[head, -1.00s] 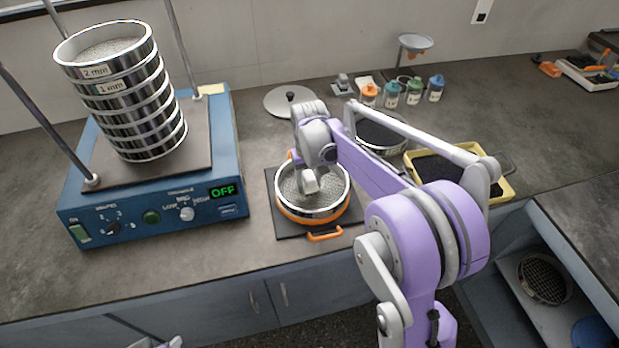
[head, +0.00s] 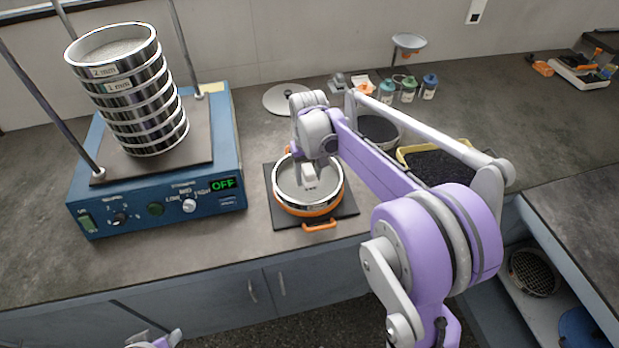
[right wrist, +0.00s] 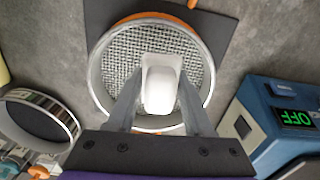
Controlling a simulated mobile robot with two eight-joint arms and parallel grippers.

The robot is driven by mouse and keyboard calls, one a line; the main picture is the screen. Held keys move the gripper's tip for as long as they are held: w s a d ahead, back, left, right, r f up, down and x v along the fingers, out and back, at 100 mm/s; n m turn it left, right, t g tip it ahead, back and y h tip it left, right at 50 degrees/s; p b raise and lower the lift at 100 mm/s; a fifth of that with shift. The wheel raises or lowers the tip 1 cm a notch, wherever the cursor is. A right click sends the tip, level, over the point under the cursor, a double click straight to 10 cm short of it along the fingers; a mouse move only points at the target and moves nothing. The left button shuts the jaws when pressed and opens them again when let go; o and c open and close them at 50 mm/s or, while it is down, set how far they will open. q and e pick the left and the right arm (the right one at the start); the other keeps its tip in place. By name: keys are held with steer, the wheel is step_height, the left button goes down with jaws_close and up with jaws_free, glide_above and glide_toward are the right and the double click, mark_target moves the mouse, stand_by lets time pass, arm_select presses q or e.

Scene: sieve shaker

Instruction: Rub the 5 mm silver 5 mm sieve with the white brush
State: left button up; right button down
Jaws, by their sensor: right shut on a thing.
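The silver sieve (head: 318,206) with a wire mesh stands on a dark board with an orange handle. The sieve also shows in the right wrist view (right wrist: 120,45), with its mesh facing up. My right gripper (head: 309,186) is over the inside of the sieve, pointing down. In the right wrist view its fingers are shut on the white brush (right wrist: 160,85). The brush is above or on the mesh; contact is hidden. Only a cut-off bit of my left arm shows at the bottom left edge; its fingers are not visible.
The blue shaker (head: 165,205) with a stack of sieves (head: 140,105) stands at the left, its display reading OFF. A metal lid (head: 285,99), a dark-filled pan (head: 378,132), a yellow tray (head: 408,152) and several small bottles (head: 408,90) are behind and to the right.

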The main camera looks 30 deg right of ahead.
mark_target(308, 169)
steer(key=shift+r+p, duration=0.75)
steer(key=shift+r, duration=0.8)
steer(key=shift+a, duration=0.1)
